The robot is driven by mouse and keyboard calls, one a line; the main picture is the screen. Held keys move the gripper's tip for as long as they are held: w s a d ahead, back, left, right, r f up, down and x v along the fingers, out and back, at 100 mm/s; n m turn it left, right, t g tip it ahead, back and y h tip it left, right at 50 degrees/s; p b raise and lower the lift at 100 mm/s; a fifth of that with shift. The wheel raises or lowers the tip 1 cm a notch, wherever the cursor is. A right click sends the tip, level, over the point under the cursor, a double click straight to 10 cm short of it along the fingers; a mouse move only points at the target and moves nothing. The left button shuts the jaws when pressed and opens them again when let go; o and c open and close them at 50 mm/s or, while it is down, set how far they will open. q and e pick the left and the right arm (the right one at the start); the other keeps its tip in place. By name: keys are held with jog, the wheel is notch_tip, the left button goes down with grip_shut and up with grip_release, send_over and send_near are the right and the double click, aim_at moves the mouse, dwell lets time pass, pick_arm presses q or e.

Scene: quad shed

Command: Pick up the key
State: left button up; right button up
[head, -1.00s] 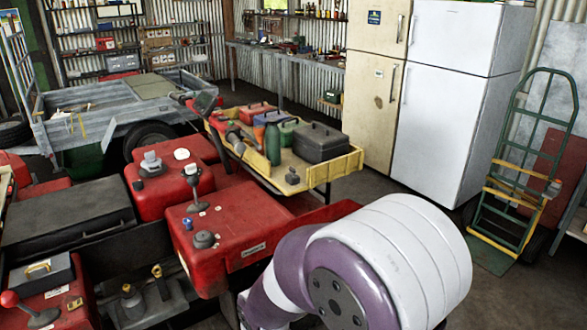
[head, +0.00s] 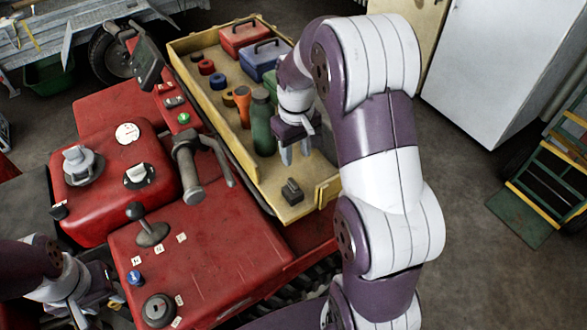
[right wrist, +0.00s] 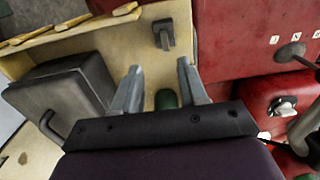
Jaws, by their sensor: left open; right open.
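A small dark grey piece (head: 292,191) with a raised grip lies near the front end of the yellow tray (head: 272,212). It may be the key, but I cannot tell for sure. It also shows in the right wrist view (right wrist: 164,34), beyond the fingertips and apart from them. My right gripper (head: 295,152) is over the tray, beside the green bottle (head: 262,125), pointing down, open and empty. In the right wrist view its two fingers (right wrist: 159,72) stand apart. My left gripper (head: 92,308) is open at the lower left, by the red machine's panel.
A dark lidded case (right wrist: 75,95) stands in the tray close to my right gripper. Red and blue boxes (head: 245,38) and small rings fill the tray's far end. The red machine (head: 215,245) with levers and knobs adjoins the tray. A white fridge (head: 495,65) stands at right.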

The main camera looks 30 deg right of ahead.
send_over(293, 182)
jog(key=f, duration=0.5)
jog(key=shift+s+d+f+p, duration=0.25)
jog(key=shift+s+f+p, duration=0.1)
jog(key=shift+s+f, duration=0.05)
jog(key=f+p, duration=0.1)
jog(key=f, duration=0.1)
jog(key=w+f, duration=0.1)
jog(key=f, duration=0.2)
jog(key=shift+a+f+p, duration=0.15)
jog(key=shift+f+p, duration=0.05)
jog(key=shift+p, duration=0.15)
jog(key=shift+f, duration=0.2)
pick_arm(q)
jog(key=r, duration=0.2)
jog(key=shift+s+a+r, duration=0.2)
jog(key=shift+s+r, duration=0.15)
jog(key=shift+s, duration=0.05)
pick_arm(e)
jog(key=shift+a, duration=0.1)
jog(key=shift+c, duration=0.3)
grip_shut()
